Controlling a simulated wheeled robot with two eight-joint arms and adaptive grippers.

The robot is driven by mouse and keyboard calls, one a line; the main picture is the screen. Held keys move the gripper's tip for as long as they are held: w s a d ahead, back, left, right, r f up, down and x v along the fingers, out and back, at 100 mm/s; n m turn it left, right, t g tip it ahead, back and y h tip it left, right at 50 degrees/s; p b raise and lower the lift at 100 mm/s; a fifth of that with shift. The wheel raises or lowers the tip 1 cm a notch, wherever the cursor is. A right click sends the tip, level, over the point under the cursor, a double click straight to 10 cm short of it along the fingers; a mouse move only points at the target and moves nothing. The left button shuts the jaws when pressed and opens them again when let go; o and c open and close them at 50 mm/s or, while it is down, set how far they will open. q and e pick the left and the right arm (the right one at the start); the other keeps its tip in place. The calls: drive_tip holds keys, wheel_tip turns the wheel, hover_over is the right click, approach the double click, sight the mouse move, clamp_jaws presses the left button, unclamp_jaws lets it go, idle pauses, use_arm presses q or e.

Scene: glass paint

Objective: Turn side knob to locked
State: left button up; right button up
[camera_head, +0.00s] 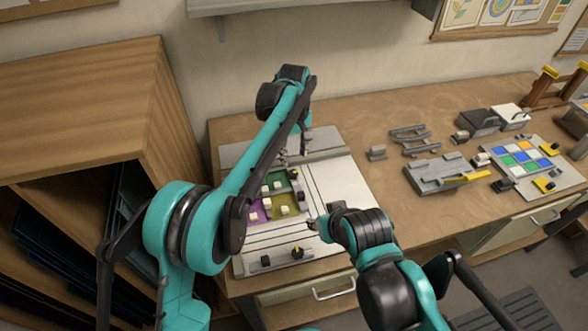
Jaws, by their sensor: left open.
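A pale work board (340,190) lies on the wooden bench, with coloured glass panes and small pale blocks set in its left part. A dark knob with a yellow mark (297,252) sits at the board's near edge, and a similar one (293,174) sits by the panes' far corner. I cannot tell which is the side knob or how it is set. My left gripper (284,159) is open, pointing down close to the far knob; the arm partly hides its fingers. My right gripper (316,225) is low over the board, right of the panes; its fingers are too small to read.
A second panel with coloured tiles (522,158) and yellow-marked knobs lies at the right. Grey fixtures (437,173) stand between the two boards. A wooden shelf unit (80,95) rises at the left.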

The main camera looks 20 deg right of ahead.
sight(294, 173)
use_arm(q)
wheel_tip(294, 173, down, 8)
drive_tip(key=shift+r+b, duration=0.15)
drive_tip(key=shift+b, duration=1)
clamp_jaws()
